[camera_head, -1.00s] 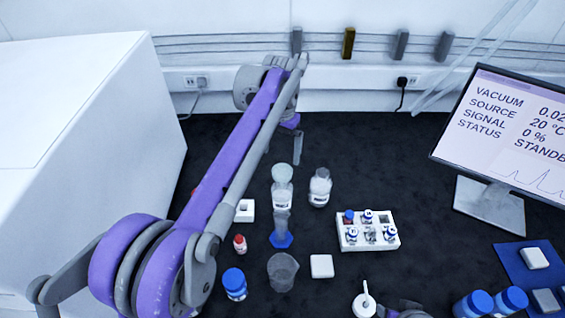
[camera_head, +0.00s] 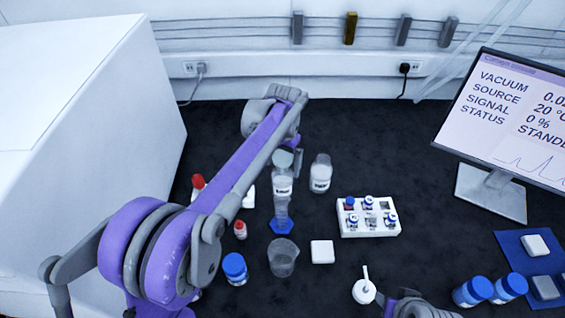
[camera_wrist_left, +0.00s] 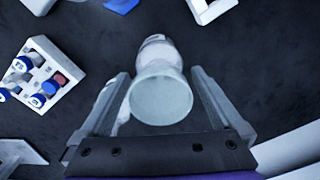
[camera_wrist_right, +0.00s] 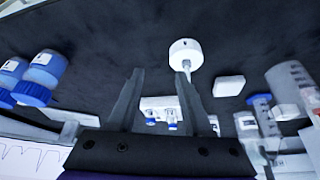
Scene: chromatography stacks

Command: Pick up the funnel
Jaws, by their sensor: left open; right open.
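The pale green funnel (camera_head: 283,159) sits mouth up at the top of a labelled clear bottle (camera_head: 282,184). Its round mouth fills the middle of the left wrist view (camera_wrist_left: 161,99). My left gripper (camera_wrist_left: 158,78) is open and points down, with one finger on each side of the funnel. In the head view this gripper (camera_head: 292,160) is beside the funnel and partly covers it. I cannot tell whether either finger touches it. My right gripper (camera_wrist_right: 157,85) is open and empty; it is at the bottom edge of the head view.
A second bottle (camera_head: 320,174) stands close on the right. A blue-based cylinder (camera_head: 282,224) and a beaker (camera_head: 283,258) are in front. The dark bench behind is clear.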

